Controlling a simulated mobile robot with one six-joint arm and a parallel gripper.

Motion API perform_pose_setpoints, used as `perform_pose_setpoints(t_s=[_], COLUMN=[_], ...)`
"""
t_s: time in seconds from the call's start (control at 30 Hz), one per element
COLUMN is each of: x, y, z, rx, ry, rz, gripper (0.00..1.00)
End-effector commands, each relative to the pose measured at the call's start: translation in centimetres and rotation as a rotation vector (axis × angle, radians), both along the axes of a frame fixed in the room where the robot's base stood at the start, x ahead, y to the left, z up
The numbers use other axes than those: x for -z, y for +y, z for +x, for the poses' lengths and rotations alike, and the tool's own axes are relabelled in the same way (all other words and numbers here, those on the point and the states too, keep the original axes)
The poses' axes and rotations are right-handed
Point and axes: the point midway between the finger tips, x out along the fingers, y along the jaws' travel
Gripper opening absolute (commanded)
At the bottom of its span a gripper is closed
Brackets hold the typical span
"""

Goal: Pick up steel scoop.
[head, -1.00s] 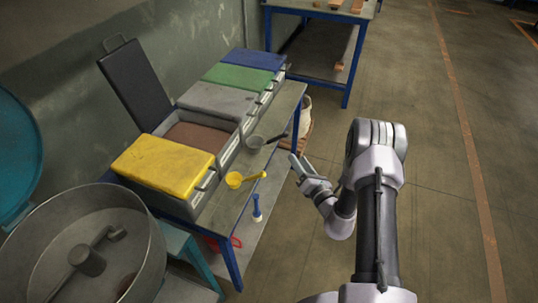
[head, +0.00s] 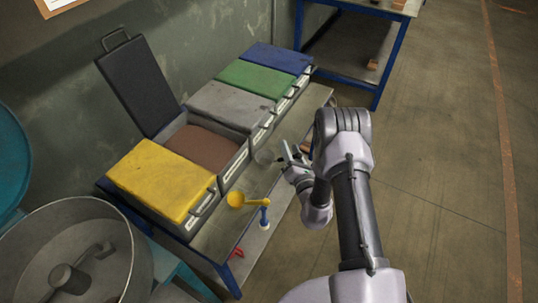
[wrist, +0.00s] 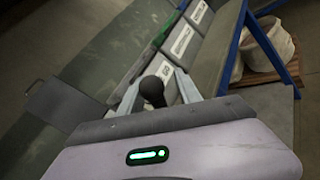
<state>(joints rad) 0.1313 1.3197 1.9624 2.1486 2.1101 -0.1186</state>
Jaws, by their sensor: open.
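The steel scoop (head: 265,157) lies on the bench's front strip, before the grey-lidded bin. In the head view its grey bowl shows and my gripper hides its handle. My gripper (head: 289,155) is open and hangs just right of the bowl. In the wrist view a dark rounded piece (wrist: 153,91), seemingly the scoop's handle, shows between the two open fingers of my gripper (wrist: 158,90). I cannot tell whether the fingers touch it.
A yellow scoop (head: 243,200) lies nearer on the bench, by a blue-and-white tool (head: 265,214). Bins with yellow (head: 160,178), grey (head: 228,105), green (head: 256,78) and blue (head: 278,57) lids line the bench; one stands open with brown grains (head: 203,147). A round steel pan (head: 125,245) is front left.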

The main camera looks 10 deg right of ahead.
Motion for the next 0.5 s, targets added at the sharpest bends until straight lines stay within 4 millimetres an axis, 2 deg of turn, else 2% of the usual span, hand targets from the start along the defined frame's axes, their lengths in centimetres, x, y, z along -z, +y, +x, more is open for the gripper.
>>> perform_pose_setpoints(t_s=[0.1,0.3,0.5], x=[0.01,0.00,-0.01], y=[-0.01,-0.01,0.00], z=[0.00,0.00,0.01], rx=[0.000,-0.001,-0.001], ry=[0.000,0.000,0.000], rz=[0.000,0.000,0.000], gripper=[0.41,0.01,0.00])
